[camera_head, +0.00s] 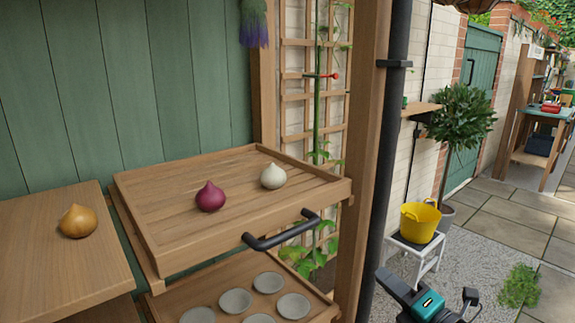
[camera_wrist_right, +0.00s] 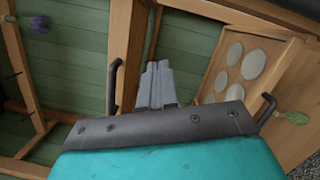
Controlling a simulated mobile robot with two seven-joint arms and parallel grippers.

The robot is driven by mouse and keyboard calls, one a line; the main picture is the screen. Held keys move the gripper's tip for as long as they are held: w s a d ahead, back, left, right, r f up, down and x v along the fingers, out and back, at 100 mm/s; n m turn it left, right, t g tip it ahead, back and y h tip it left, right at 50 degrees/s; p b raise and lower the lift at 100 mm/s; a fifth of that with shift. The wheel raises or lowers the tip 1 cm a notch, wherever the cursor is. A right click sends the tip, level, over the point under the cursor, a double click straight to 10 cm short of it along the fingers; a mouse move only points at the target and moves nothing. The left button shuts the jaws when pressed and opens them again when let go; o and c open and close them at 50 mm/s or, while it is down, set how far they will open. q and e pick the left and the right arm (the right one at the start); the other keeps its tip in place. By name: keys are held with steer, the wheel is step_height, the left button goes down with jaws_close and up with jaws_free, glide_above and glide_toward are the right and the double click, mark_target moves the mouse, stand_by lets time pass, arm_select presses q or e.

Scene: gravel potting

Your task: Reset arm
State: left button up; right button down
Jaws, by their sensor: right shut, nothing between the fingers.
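My right gripper (camera_head: 391,282) is low in the head view, right of the dark post, over the gravel side and clear of the shelves. In the right wrist view its two grey fingers (camera_wrist_right: 157,84) are together, with nothing between them. Its teal housing fills the bottom of that view. My left gripper is in neither view.
A wooden tray (camera_head: 140,220) with a black handle (camera_head: 282,232) holds a purple bulb (camera_head: 210,197) and a white bulb (camera_head: 273,176). A yellow bulb (camera_head: 77,221) sits on the left bench. A dark post (camera_head: 385,130) and a yellow bucket (camera_head: 420,222) stand near the gripper.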

steer(key=s+a+f+m+g+h+p, duration=0.1)
steer(key=s+f+m+g+h, duration=0.2)
steer(key=s+f+m, duration=0.6)
steer(key=s+a+f+m+g+h+p, duration=0.1)
steer(key=s+f+m+g+h, duration=0.1)
steer(key=s+f+m, duration=0.7)
steer(key=s+m+h, duration=0.1)
steer(key=s+m, duration=0.3)
steer(key=m, duration=0.3)
steer(key=shift+a+f+m+g+h, duration=0.15)
steer(key=shift+f+m+g+h, duration=0.15)
steer(key=shift+f+g+h, duration=0.1)
